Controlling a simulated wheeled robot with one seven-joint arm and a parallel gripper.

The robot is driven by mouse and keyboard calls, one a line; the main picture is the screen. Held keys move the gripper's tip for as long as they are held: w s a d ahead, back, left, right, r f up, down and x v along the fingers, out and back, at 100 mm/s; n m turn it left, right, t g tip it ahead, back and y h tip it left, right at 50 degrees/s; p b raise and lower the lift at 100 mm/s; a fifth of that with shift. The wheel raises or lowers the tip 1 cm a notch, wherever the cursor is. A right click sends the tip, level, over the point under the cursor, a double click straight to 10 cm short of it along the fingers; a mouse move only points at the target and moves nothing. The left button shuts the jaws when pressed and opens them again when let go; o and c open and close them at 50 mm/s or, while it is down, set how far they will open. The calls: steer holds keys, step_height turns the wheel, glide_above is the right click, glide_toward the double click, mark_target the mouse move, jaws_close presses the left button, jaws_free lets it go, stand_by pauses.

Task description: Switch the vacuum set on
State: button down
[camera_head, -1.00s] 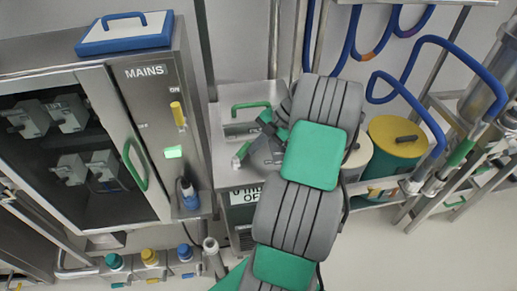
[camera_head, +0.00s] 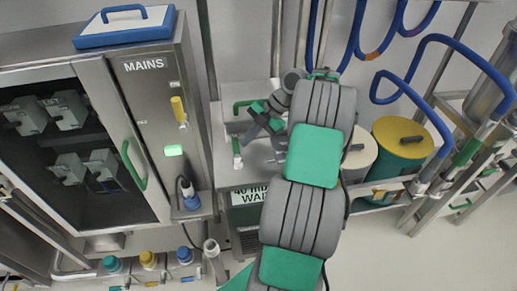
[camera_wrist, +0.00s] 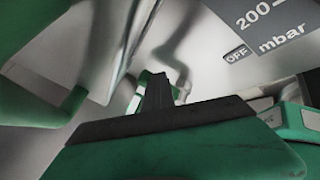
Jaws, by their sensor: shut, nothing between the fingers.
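The vacuum set is a grey metal unit in the middle of the head view, partly hidden behind my arm. Its display (camera_head: 249,196) reads about "40 mbar" and "WAI", the end cut off by my arm. A small white lever with a green end (camera_head: 237,150) stands nearly upright on its front, left of my gripper (camera_head: 260,118). In the wrist view, my gripper (camera_wrist: 158,92) is shut and empty in front of the metal panel. A dial face marked "200 mbar" (camera_wrist: 265,30) and an "OFF" label (camera_wrist: 238,54) show at upper right. Any contact cannot be told.
A steel MAINS cabinet (camera_head: 150,100) with a lit green lamp stands at left. Two drums with yellow and cream lids, the yellow-lidded drum (camera_head: 402,145) among them, stand right of my arm. Blue hoses (camera_head: 440,45) loop at upper right. Coloured knobs (camera_head: 148,260) line the lower left.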

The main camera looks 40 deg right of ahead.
steer(key=shift+w+a+r, duration=0.1)
steer(key=shift+w+a, duration=0.1)
steer(key=shift+w, duration=0.1)
steer(key=shift+d, duration=0.1)
stand_by(0.3)
steer(key=shift+s+d+r+p, duration=0.1)
steer(key=shift+s+d+p, duration=0.1)
steer(key=shift+d+p, duration=0.1)
steer(key=d, duration=0.1)
steer(key=s+d+p, duration=0.1)
steer(key=d+p, duration=0.1)
steer(key=shift+s+r, duration=0.25)
steer(key=shift+s, duration=0.05)
steer(key=shift+s+d+r+p, duration=0.2)
steer(key=shift+d+r+p, duration=0.2)
steer(key=shift+d+r, duration=0.6)
steer(key=d+r+p, duration=0.4)
steer(key=r+p, duration=0.1)
steer(key=p, duration=0.5)
steer(key=shift+w+p, duration=0.3)
steer(key=shift+w, duration=0.1)
